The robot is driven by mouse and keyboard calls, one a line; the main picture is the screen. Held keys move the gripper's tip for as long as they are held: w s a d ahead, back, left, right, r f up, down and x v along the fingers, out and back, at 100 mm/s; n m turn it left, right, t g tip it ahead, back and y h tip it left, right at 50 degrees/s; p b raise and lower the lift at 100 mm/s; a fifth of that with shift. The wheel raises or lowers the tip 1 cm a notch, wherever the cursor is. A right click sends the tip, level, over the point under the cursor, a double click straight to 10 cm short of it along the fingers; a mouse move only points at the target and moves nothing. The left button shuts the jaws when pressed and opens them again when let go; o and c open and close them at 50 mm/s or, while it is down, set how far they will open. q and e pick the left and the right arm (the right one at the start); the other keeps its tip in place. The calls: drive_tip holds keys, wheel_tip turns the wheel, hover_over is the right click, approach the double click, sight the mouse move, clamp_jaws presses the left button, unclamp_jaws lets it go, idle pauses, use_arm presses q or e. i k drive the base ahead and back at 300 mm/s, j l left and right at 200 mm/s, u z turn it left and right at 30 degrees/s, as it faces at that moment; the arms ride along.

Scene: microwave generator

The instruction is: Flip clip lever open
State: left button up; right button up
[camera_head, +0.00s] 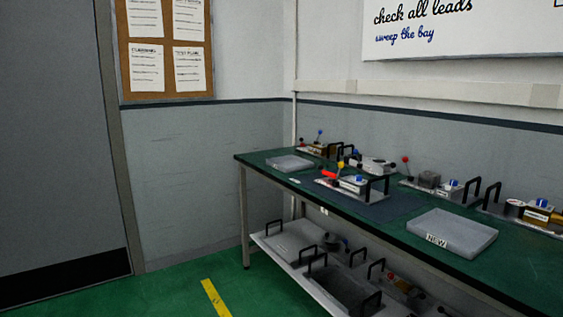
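A device on a grey base plate (362,189) sits on a dark mat on the green workbench. It has a black handle (386,184), a blue-topped part (359,179), a red part (328,174) and a yellow knob (341,165). Other levers with ball knobs stand on nearby devices, such as a red-knobbed lever (405,159) and a blue-knobbed lever (320,132). Which part is the clip lever, and whether it is open, is too small to tell. Neither of my grippers is in view.
The green workbench (515,262) runs along the right wall. A grey tray labelled NEW (452,233) lies near its front edge, another grey tray (289,164) at the far end. A lower shelf (268,243) holds more parts.

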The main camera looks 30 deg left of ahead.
sight(340, 164)
drive_tip(key=u, duration=0.5)
drive_tip(key=z, duration=0.4)
drive_tip(key=i+j+z, duration=0.1)
drive_tip(key=z, duration=0.25)
drive_tip(key=j+z, duration=0.15)
drive_tip(key=z, duration=0.25)
drive_tip(key=j+z, duration=0.1)
drive_tip(key=z, duration=0.25)
drive_tip(key=j+z, duration=0.7)
drive_tip(key=j, duration=0.15)
drive_tip(key=k+j+z, duration=0.2)
drive_tip(key=j, duration=0.2)
drive_tip(key=k+j+z, duration=0.2)
drive_tip(key=j, duration=0.2)
drive_tip(key=k+j, duration=0.1)
drive_tip(key=j, duration=0.2)
drive_tip(key=k+j+z, duration=0.1)
drive_tip(key=j, duration=0.2)
drive_tip(key=j+z, duration=0.1)
drive_tip(key=j, duration=0.2)
drive_tip(key=k+j, duration=0.2)
drive_tip(key=j, duration=0.15)
drive_tip(key=k+j, duration=0.15)
drive_tip(key=j, duration=0.2)
drive_tip(key=k+j, duration=0.2)
drive_tip(key=j, duration=0.15)
drive_tip(key=k+j, duration=0.2)
drive_tip(key=j, duration=0.15)
